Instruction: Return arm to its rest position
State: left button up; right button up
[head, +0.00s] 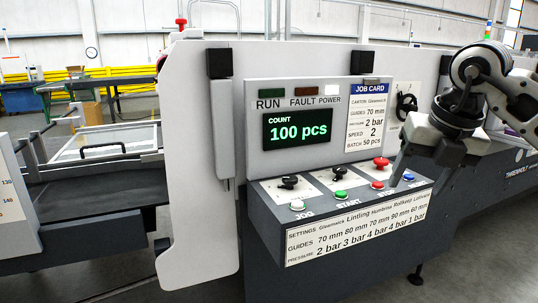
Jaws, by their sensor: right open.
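My right arm comes in from the right edge. Its gripper (397,179) is open and points down over the right part of the control panel (270,222). Nothing shows between its fingers. It is close to the red button (377,185) and the blue button (408,177); I cannot tell whether it touches the panel. The red mushroom button (381,162) is just left of the fingers. My left gripper is out of view.
The screen (297,131) reads COUNT 100 pcs. The POWER lamp (332,89) looks white; RUN and FAULT look dark. A job card (368,118) and a black rotary handle (406,104) are behind the gripper. A dark conveyor bed (95,192) lies left. Floor is clear in front.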

jog(key=s+a+f+g+y, duration=0.1)
jog(key=s+a+f+y, duration=0.2)
jog(key=a+y, duration=0.45)
jog(key=s+a+f+n+g+y, duration=0.1)
jog(key=s+a+f+g+y, duration=0.25)
jog(key=a, duration=0.65)
jog(key=s+a+f+t+y, duration=0.1)
jog(key=s+a+f+y, duration=0.1)
jog(key=s+a+y, duration=0.4)
jog(key=w+d+f+m+t+h, duration=0.2)
jog(key=d+f+m+t+h, duration=0.25)
jog(key=f+m+t, duration=0.65)
jog(key=w+d+f+m+t+h, duration=0.2)
jog(key=d+f+m+t+h, duration=0.3)
jog(key=m, duration=1)
jog(key=s+d+f+m+g+h, duration=0.3)
jog(key=s+f+m+g+h, duration=0.2)
jog(key=s+f, duration=0.8)
notch_tip(320, 180, down, 2)
jog(key=shift+s+d+f+m+g, duration=0.15)
jog(key=shift+s+f+m+g, duration=0.15)
jog(key=shift+m, duration=0.2)
